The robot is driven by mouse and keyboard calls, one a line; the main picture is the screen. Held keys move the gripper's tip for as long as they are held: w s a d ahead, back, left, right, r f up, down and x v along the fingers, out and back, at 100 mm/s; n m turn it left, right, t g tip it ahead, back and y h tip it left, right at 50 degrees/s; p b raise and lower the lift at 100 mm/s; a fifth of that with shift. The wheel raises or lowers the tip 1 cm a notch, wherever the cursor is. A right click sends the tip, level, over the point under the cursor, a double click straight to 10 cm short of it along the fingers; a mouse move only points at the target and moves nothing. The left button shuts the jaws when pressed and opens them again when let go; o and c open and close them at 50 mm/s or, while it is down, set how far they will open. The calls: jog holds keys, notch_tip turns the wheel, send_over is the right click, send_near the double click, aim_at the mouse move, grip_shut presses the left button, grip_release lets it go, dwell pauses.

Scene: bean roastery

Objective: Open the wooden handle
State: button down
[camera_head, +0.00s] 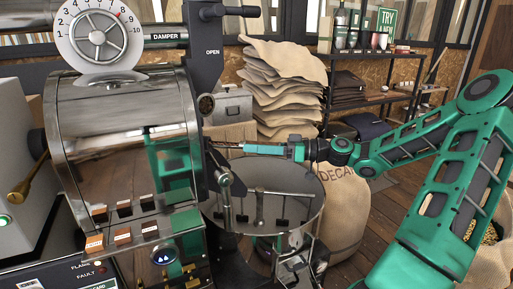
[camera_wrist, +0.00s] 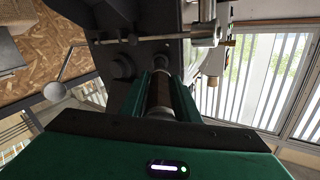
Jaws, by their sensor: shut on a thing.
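The wooden handle (camera_head: 229,146) sticks out to the right from the front of the metal roaster drum (camera_head: 115,115). In the wrist view the handle (camera_wrist: 159,96) is a dark brown cylinder with metal ends. My gripper (camera_head: 247,148) comes in from the right and is shut on the handle, with a green finger on each side of it in the wrist view. The fingers hide part of the handle in the head view.
A round cooling tray (camera_head: 318,208) with stirring arms sits just below my gripper. A stack of burlap sacks (camera_head: 283,85) and a shelf (camera_head: 375,99) stand behind. A "DECAF" sack (camera_head: 345,205) stands right of the tray. A damper dial (camera_head: 99,36) tops the roaster.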

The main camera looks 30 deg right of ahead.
jog(key=shift+d, duration=0.1)
jog(key=c, duration=1.4)
grip_release()
jog(key=shift+w, duration=0.1)
jog(key=shift+c, duration=0.2)
jog(key=v, duration=1)
jog(key=shift+s+d, duration=0.25)
jog(key=shift+d, duration=0.05)
